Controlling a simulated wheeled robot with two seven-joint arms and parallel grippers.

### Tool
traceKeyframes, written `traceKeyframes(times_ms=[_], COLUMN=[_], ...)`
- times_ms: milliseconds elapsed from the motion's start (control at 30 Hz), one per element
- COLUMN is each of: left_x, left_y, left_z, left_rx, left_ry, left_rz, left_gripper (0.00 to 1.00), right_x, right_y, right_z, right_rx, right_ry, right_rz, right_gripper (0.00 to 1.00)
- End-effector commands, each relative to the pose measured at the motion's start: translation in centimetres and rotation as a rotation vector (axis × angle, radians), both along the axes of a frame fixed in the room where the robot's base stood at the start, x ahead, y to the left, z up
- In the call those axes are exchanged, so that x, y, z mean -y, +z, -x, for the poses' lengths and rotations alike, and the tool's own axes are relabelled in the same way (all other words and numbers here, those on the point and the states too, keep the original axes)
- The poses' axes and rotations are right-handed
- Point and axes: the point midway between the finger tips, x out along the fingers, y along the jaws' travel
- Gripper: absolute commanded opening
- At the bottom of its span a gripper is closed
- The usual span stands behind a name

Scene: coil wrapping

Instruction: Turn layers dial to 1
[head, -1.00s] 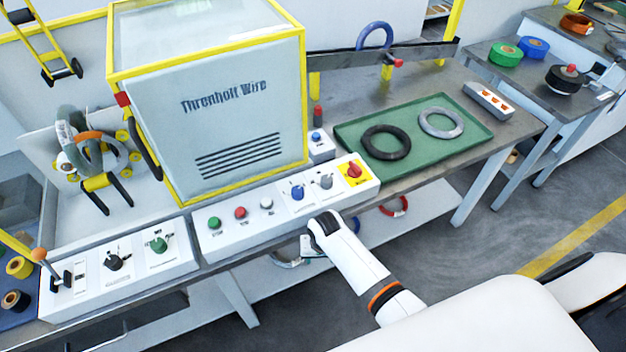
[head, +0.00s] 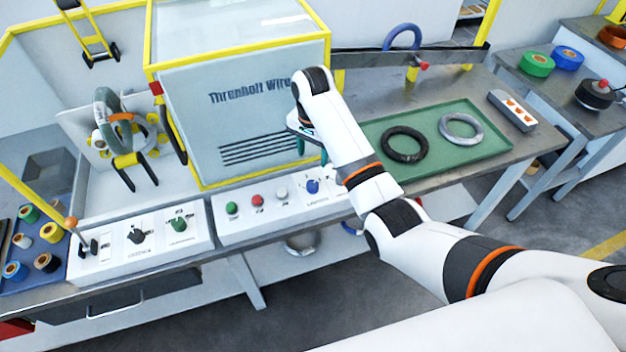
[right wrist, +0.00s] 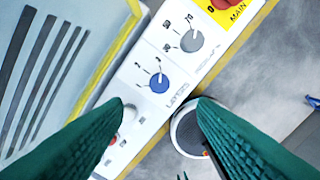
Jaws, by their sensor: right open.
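The blue dial (head: 312,186) sits on the front white control panel, to the right of several push buttons. In the right wrist view the blue dial (right wrist: 159,83) shows beyond my fingertips, with small markings around it and a partly legible label that seems to read LAYERS. My right gripper (head: 312,148) hangs above the panel in front of the machine box. Its green fingers (right wrist: 160,108) are apart with nothing between them, and the dial is not touched. My right arm hides the panel's right end in the head view. My left gripper is not in view.
A grey dial (right wrist: 190,40) and a red switch on a yellow plate (right wrist: 222,8) sit close beside the blue dial. The yellow-framed machine box (head: 240,110) stands right behind the panel. A green tray (head: 465,165) with two coils lies to the right.

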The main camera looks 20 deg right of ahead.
Motion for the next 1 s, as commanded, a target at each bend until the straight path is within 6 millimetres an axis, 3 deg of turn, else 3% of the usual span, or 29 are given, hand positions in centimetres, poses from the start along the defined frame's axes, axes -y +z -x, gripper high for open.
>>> traceKeyframes(times_ms=[167,600,800,1000], left_x=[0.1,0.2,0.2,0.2], left_y=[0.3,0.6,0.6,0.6], left_z=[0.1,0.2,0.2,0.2], left_rx=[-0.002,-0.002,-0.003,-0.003], left_ry=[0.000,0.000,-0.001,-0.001], left_rz=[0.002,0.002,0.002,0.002], left_gripper=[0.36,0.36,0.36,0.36], right_x=[0.0,0.0,0.0,-0.1], right_y=[-1.9,-10.2,-11.7,-11.9], right_z=[0.1,0.0,0.0,0.0], right_rx=[-0.008,-0.004,-0.002,-0.001], right_ry=[-0.003,-0.001,-0.001,-0.001], right_rz=[0.001,0.000,-0.001,-0.001], right_gripper=[0.52,0.52,0.52,0.52])
